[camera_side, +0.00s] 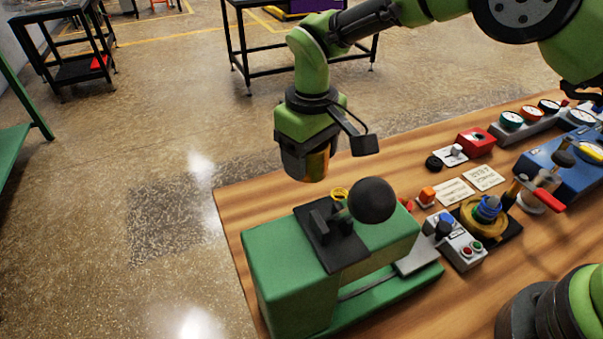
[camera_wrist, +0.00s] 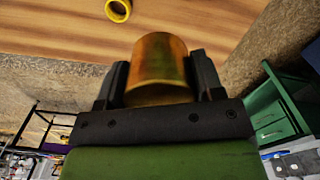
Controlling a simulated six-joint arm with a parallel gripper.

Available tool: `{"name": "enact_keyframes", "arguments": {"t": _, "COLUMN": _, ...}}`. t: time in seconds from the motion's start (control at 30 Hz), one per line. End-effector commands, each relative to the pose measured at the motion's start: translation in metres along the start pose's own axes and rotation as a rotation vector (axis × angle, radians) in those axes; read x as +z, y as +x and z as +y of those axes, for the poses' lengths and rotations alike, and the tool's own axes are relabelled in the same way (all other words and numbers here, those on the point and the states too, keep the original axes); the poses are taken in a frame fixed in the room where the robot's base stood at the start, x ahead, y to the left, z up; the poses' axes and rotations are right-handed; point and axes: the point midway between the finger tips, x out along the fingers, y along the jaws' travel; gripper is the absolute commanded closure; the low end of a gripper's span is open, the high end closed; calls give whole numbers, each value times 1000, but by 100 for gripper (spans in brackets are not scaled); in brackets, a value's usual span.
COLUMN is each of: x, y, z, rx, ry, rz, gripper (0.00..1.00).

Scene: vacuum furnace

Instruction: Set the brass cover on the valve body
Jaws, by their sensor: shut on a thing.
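The brass cover (camera_wrist: 158,72) is a short, worn gold-orange cylinder. My gripper (camera_wrist: 158,85) is shut on it, with one dark finger on each side. In the side view, my gripper (camera_side: 306,160) points down and holds the cover (camera_side: 319,163) in the air above the table's back left edge, apart from everything below. A round brass-coloured fitting with a blue top (camera_side: 488,208) stands on a dark plate at the right and looks like the valve body, but I cannot be sure.
A green block (camera_side: 290,265) with a black bracket and large black ball (camera_side: 372,200) stands under and in front of my gripper. A yellow ring (camera_side: 340,194) shows beside the ball. A switch box (camera_side: 455,240), red box (camera_side: 477,141) and gauges crowd the right.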

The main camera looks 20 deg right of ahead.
Motion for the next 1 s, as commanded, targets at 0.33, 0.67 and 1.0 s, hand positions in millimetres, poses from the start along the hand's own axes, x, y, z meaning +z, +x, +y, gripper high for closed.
{"name": "enact_keyframes", "arguments": {"t": 0.33, "x": 70, "y": -9, "z": 118, "rx": 5, "ry": 146, "rz": -4, "gripper": 68}}
{"name": "enact_keyframes", "arguments": {"t": 0.67, "x": 187, "y": -14, "z": 176, "rx": 2, "ry": 304, "rz": -1, "gripper": 68}}
{"name": "enact_keyframes", "arguments": {"t": 1.0, "x": 246, "y": -16, "z": 177, "rx": 1, "ry": 378, "rz": 2, "gripper": 68}}
